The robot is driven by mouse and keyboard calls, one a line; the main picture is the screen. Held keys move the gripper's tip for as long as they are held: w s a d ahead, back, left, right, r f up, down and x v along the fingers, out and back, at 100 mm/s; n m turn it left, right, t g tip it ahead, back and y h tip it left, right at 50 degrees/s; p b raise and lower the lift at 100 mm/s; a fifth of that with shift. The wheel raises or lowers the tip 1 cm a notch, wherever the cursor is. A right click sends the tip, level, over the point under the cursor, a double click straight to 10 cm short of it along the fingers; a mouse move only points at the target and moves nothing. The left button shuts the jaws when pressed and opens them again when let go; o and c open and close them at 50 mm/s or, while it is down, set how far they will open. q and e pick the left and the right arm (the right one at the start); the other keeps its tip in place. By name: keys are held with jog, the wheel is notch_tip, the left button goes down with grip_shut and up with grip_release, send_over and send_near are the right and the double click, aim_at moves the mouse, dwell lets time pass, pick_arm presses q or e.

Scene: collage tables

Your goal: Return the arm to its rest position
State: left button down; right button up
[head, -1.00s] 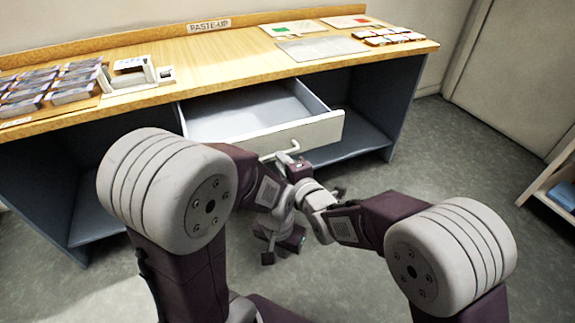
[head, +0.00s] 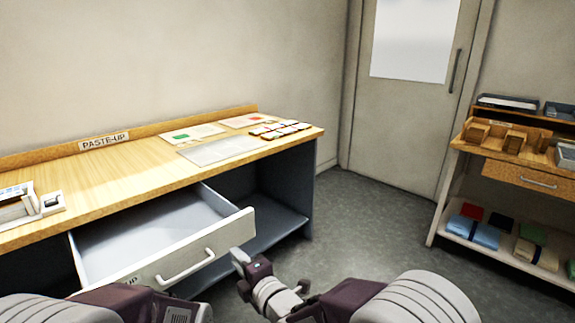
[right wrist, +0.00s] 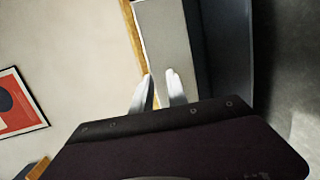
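My right gripper (head: 241,273) is in front of the open drawer's right end, low in the head view. Its fingers are apart with nothing between them. The right wrist view also shows the two pale fingers (right wrist: 158,85) with a gap between their tips. Part of my left arm (head: 130,302) shows at the bottom left, but my left gripper is out of the picture.
Cards and sheets (head: 220,150) lie on the table's right end. A shelf unit (head: 515,180) with wooden holders and coloured stacks stands at the right. A closed door (head: 400,120) is at the back. Grey floor (head: 365,225) is clear between table and shelf.

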jog(key=w+d+f+m+h, duration=0.15)
jog(key=d+m+h, duration=0.25)
jog(key=d, duration=0.8)
jog(key=w+d+f+m+h, duration=0.1)
jog(key=w+d+m+h, duration=0.3)
jog(key=d, duration=0.8)
jog(key=s+d+f+m+g+h, duration=0.1)
jog(key=s+d+f+m+g, duration=0.2)
jog(key=s+d+f+m, duration=0.3)
jog(key=s+d+f+m+g+h, duration=0.1)
jog(key=s+d+f+m+g, duration=0.3)
jog(key=s, duration=0.3)
jog(key=s+f+m+g, duration=0.4)
jog(key=s+m, duration=0.4)
jog(key=s, duration=0.4)
notch_tip(320, 180, up, 34)
jog(key=p, duration=3.4)
jog(key=shift+w+a, duration=0.2)
jog(key=shift+w, duration=0.05)
jog(key=shift+r, duration=0.1)
